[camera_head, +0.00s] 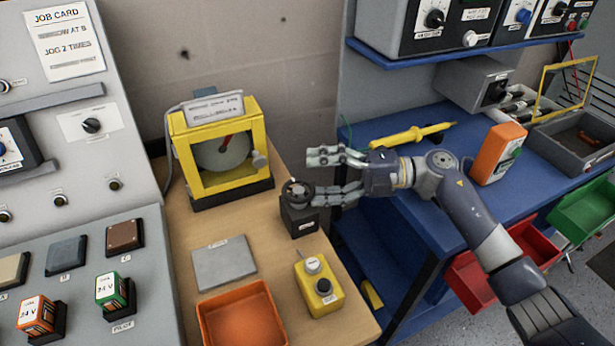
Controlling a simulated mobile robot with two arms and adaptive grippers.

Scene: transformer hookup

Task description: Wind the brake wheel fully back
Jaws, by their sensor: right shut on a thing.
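The brake wheel (296,190) is a small dark handwheel on top of a black box (299,221), at the right edge of the wooden bench. My right gripper (312,177) reaches in from the right and is shut on the wheel. One finger lies over the wheel's near right side, and the other shows above and behind it. The exact contact on the rim is too small to tell. My left gripper is out of view.
A yellow-framed gauge with a red pointer (222,150) stands behind the wheel. A grey plate (224,263), an orange tray (243,316) and a yellow button box (319,288) lie in front. A yellow probe (412,136) and orange meter (497,153) are on the blue bench.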

